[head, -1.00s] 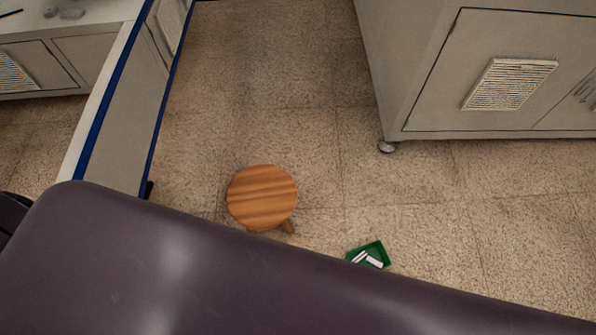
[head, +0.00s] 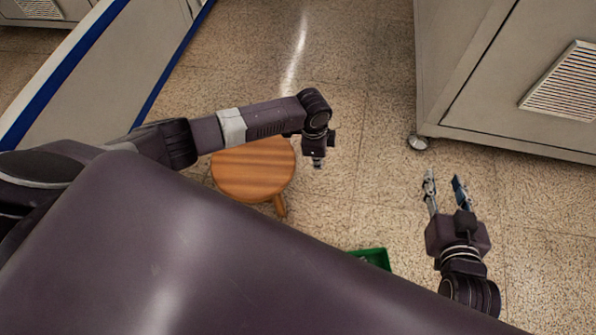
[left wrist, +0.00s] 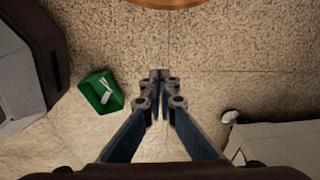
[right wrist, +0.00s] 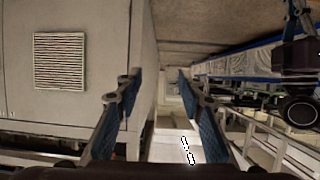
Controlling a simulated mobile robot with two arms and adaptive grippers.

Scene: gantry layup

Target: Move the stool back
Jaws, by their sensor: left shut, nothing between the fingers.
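The round wooden stool (head: 250,172) stands upright on the floor, left of centre in the head view, with one leg showing. My left forearm crosses over its far edge. The stool's edge also shows at the top of the left wrist view (left wrist: 168,3). My left gripper (head: 317,164) points down just right of the stool, apart from it in the picture. Its fingers meet in the left wrist view (left wrist: 160,76), with nothing between them. My right gripper (head: 444,177) is at the right with its fingers spread and empty; the right wrist view (right wrist: 157,78) also shows a gap between them.
A green bin (head: 374,257) lies on the floor near my body; white items show in it in the left wrist view (left wrist: 101,91). A grey cabinet on casters (head: 470,70) stands at the right. A blue-edged white panel (head: 110,75) runs along the left.

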